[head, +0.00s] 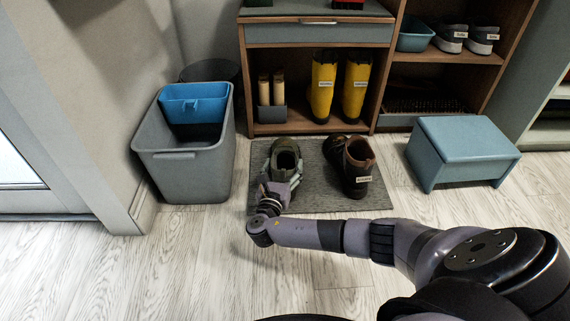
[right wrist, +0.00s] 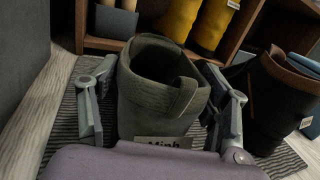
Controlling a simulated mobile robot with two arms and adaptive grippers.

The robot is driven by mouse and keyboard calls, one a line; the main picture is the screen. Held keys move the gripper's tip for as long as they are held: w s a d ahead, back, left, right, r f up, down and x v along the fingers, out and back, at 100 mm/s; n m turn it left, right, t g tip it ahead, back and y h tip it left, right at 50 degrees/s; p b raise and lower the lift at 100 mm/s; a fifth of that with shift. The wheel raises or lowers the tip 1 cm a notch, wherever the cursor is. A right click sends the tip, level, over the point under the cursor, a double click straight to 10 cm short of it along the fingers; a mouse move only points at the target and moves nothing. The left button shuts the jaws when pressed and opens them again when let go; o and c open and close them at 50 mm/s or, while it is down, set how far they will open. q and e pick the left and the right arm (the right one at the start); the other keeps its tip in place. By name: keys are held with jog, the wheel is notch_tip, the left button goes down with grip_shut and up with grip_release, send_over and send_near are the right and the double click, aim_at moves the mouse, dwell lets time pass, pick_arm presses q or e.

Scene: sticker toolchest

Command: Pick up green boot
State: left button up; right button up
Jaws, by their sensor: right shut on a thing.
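The green boot (head: 286,152) stands upright on the grey mat (head: 318,190) in the head view. In the right wrist view the green boot (right wrist: 155,95) fills the middle, with a white name label low on its near side. My right gripper (head: 279,181) is at the near side of the boot in the head view. In the right wrist view my right gripper (right wrist: 160,105) has one finger on each side of the boot and is shut on it. The boot's sole and the fingertip contacts are partly hidden. My left gripper is not in view.
A brown boot (head: 352,168) stands to the right on the same mat. A grey bin (head: 188,163) holding a blue container (head: 196,103) is at the left. A blue stool (head: 463,152) is at the right. Yellow boots (head: 323,88) stand on the shelf behind.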

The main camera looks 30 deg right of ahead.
jog(key=c, duration=1.1)
jog(key=shift+o, duration=0.2)
jog(key=shift+r, duration=0.1)
